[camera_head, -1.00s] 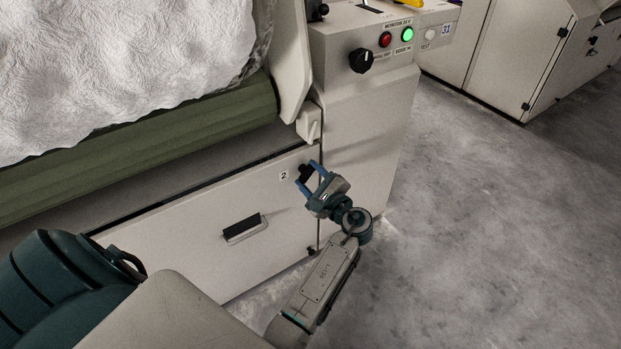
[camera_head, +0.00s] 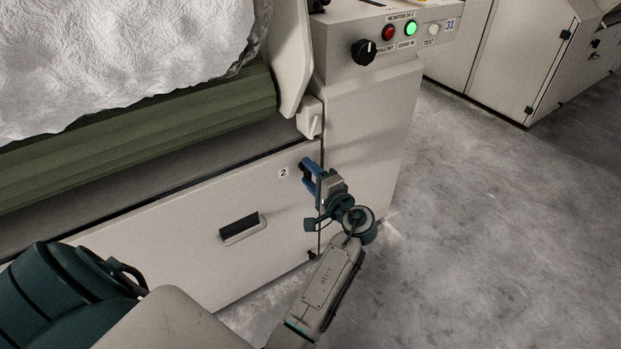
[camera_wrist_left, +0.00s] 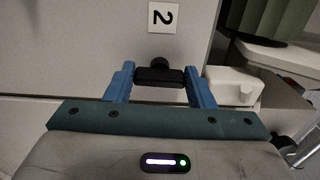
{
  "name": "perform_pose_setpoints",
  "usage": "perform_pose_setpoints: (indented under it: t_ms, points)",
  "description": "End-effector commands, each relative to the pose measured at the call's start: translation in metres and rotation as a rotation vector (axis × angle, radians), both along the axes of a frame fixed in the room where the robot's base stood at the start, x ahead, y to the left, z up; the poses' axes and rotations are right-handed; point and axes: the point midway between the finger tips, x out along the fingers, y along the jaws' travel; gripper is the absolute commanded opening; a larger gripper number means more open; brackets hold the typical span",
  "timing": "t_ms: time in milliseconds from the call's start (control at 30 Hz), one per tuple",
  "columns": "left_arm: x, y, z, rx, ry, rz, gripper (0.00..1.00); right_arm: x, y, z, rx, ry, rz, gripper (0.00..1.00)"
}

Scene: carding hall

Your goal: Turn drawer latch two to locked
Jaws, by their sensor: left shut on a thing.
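Drawer latch two is a small black turn latch on the pale drawer front (camera_head: 190,245), beside the "2" label (camera_head: 283,173). In the left wrist view the latch (camera_wrist_left: 160,76) is a black bar with a round knob, lying crosswise between the blue fingers. My left gripper (camera_head: 308,172) is at the drawer's upper right corner and is shut on the latch. In the head view the fingers mostly hide the latch, so its angle there is hard to read. My right gripper is not in view.
A black recessed handle (camera_head: 242,228) is on the drawer front. Above are a green roller (camera_head: 150,140) and white fibre (camera_head: 110,60). A control box with a black knob (camera_head: 363,52) and lit green button (camera_head: 411,28) stands above right. The floor at right is clear.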

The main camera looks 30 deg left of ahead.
Motion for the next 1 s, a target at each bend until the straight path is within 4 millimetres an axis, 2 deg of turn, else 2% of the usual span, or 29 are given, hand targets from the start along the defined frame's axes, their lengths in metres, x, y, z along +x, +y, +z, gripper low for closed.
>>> perform_pose_setpoints:
  t_ms: [600, 633, 733, 1000]
  points:
    - [-0.0002, -0.0001, -0.0008, -0.018, -0.037, 0.0, 0.26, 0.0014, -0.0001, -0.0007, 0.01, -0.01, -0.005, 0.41]
    - [-0.0002, -0.0001, -0.0008, -0.018, -0.037, 0.0, 0.53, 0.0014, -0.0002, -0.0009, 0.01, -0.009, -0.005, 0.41]
    - [-0.0002, -0.0001, -0.0008, -0.017, -0.036, 0.0, 0.71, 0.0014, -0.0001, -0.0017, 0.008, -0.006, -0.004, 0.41]
    - [0.0, -0.0001, -0.0004, -0.016, -0.037, 0.0, 0.71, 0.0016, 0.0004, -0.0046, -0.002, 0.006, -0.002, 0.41]
